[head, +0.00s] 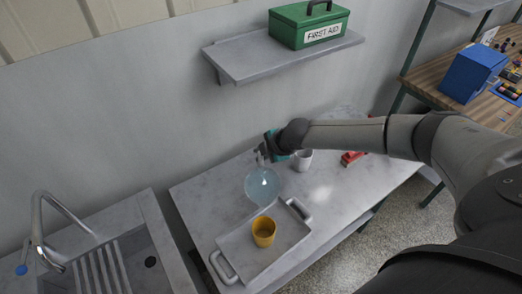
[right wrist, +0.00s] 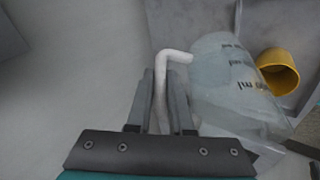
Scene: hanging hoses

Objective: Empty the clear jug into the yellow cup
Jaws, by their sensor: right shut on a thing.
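The clear jug (head: 262,186) is pale blue and see-through, held over the back of the grey tray. My right gripper (head: 263,155) is shut on its white handle; in the right wrist view the handle (right wrist: 162,75) runs between my fingers (right wrist: 160,100), and the jug (right wrist: 228,80) shows dark "ml" marks. The yellow cup (head: 264,231) stands upright on the tray, in front of the jug and apart from it in the head view. It also shows beyond the jug in the right wrist view (right wrist: 279,68). I cannot tell the liquid level. My left gripper is out of view.
The grey tray (head: 235,243) with raised handles lies on a pale table (head: 205,192). A white mug (head: 303,160) and a red object (head: 352,157) stand right of the jug. A sink (head: 150,262) is at left; a shelf (head: 270,65) with a green first aid box (head: 308,23) is above.

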